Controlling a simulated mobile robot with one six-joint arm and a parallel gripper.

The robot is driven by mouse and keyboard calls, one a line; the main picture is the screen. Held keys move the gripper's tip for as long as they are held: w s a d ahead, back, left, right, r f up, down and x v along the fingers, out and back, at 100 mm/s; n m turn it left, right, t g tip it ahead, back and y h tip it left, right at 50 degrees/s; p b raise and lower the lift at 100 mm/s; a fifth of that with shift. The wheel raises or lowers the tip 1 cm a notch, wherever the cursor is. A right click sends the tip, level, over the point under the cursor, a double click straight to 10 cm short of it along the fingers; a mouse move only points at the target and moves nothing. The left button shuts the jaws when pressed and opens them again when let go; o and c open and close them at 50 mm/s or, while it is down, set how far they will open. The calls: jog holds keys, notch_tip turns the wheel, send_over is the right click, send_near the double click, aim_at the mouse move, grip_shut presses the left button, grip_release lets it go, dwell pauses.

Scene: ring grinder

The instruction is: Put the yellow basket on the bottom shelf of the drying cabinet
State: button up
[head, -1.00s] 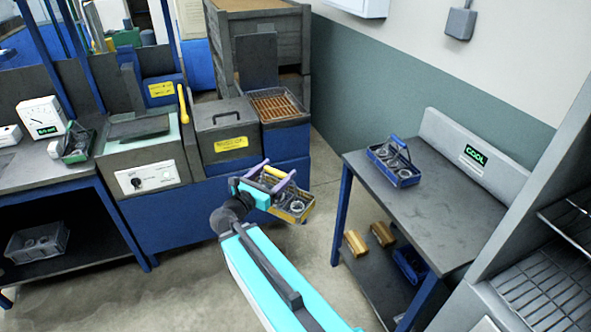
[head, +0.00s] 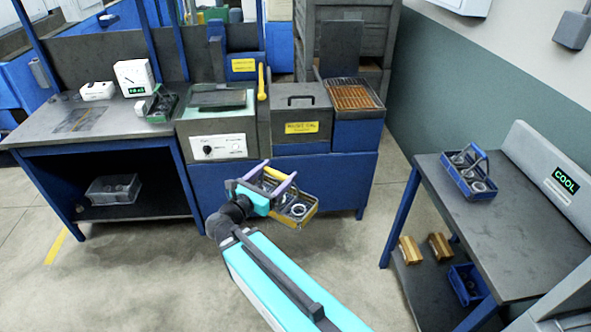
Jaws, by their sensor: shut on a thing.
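The yellow basket (head: 298,222) holds several metal rings and hangs from my gripper (head: 270,180), which is shut on its handle. The basket is in the middle of the head view, in the air over the floor, in front of the blue bench. My gripper's purple fingers straddle the yellow handle, and part of the basket is hidden behind the gripper. In this view I cannot make out the drying cabinet's shelves; a pale grey piece of a structure shows at the lower right corner (head: 565,305).
A dark table (head: 510,225) at the right bears a blue basket (head: 468,175) of rings. Its lower shelf holds brass blocks (head: 440,247) and another blue basket (head: 466,284). A bench (head: 110,140) stands at the left. Floor (head: 150,285) is clear at the lower left.

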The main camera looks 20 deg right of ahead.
jog(key=a, duration=0.4)
jog(key=shift+s, duration=0.15)
jog(key=shift+d, duration=0.1)
